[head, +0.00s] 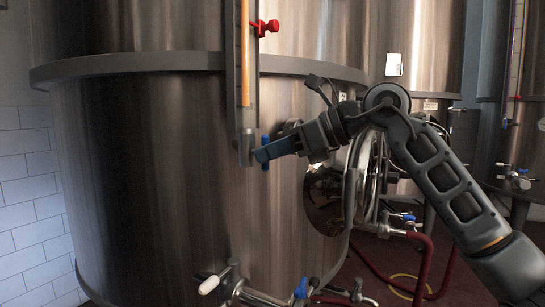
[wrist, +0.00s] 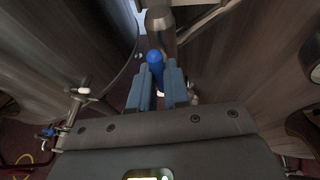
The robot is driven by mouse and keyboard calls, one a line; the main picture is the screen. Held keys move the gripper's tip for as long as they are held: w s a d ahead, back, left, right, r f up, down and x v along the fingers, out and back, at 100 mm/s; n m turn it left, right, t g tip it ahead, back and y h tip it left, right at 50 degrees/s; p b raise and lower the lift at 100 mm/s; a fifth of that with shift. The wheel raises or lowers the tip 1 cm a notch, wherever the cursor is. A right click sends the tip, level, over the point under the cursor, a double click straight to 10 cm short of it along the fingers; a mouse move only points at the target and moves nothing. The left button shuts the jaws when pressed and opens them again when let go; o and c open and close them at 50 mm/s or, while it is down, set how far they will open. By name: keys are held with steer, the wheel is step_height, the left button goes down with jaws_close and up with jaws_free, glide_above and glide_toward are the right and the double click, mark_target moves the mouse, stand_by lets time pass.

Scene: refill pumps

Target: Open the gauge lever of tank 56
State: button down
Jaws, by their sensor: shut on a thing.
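A large steel tank (head: 180,170) fills the left of the head view. I cannot read a number on it. A vertical sight gauge (head: 244,85) with an orange column runs down its front and ends in a metal fitting. A small blue lever (head: 265,163) is at this lower fitting. It also shows in the wrist view (wrist: 155,62), between my fingers below the metal fitting (wrist: 160,22). My gripper (head: 264,152) reaches it from the right, its blue fingers shut on the lever. The fingers hide part of the lever in the head view.
A red clamp (head: 264,27) sits higher on the gauge. Below are valves with a white handle (head: 208,285) and a blue handle (head: 301,288). A round manway door (head: 365,180) and red hoses (head: 425,265) are to the right. More tanks stand behind.

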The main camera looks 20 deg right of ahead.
stand_by(0.4)
steer(key=c, duration=1.1)
jaws_free()
steer(key=v, duration=0.8)
steer(key=shift+a+f, duration=0.1)
steer(key=shift+a, duration=0.05)
